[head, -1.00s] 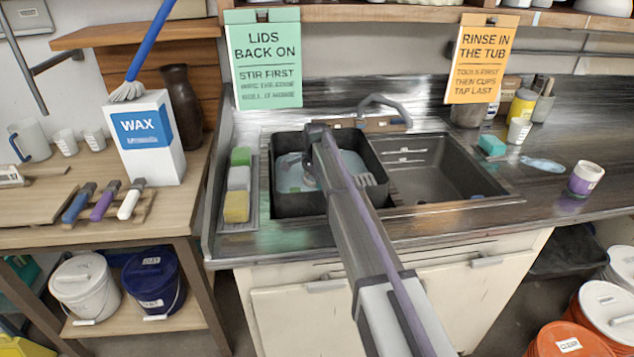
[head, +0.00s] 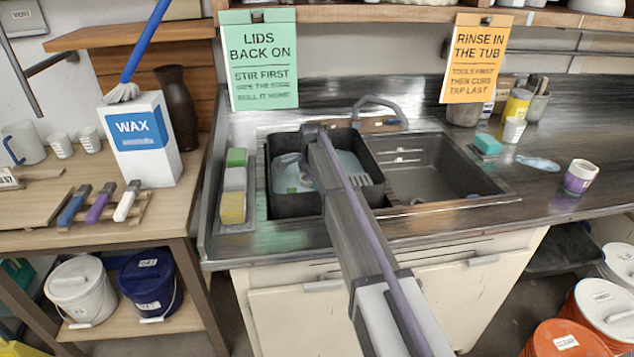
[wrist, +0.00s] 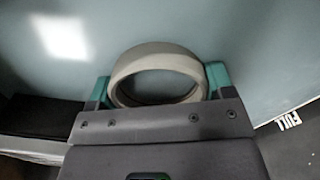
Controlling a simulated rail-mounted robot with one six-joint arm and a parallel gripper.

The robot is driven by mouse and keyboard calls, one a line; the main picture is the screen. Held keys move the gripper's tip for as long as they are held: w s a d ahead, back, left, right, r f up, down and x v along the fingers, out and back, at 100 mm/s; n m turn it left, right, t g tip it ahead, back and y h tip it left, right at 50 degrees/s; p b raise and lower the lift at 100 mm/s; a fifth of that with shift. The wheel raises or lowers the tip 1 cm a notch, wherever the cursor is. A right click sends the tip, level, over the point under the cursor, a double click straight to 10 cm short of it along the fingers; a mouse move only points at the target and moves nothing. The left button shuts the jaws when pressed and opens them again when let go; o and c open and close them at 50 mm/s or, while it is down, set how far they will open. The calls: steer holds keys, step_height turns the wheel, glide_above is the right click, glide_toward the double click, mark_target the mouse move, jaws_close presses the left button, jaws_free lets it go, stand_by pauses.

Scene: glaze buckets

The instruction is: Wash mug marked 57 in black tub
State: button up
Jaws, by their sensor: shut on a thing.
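The black tub (head: 292,206) sits in the left basin of the sink and holds pale blue water (head: 350,163). My arm reaches down into it, and the arm hides most of my gripper in the head view. In the wrist view my gripper (wrist: 157,85) has teal fingertips on both sides of a pale grey-beige mug (wrist: 158,52). It is shut on this mug, and I look at its round, open rim. The blue-grey water fills the background behind the mug. No number shows on the mug, and its lower part is hidden.
Sponges (head: 233,207) lie in a tray left of the tub.

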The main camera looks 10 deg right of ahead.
steer(key=shift+d, duration=1.15)
steer(key=shift+a, duration=1.2)
steer(key=shift+d, duration=0.1)
steer(key=shift+d, duration=1.15)
steer(key=shift+a, duration=0.15)
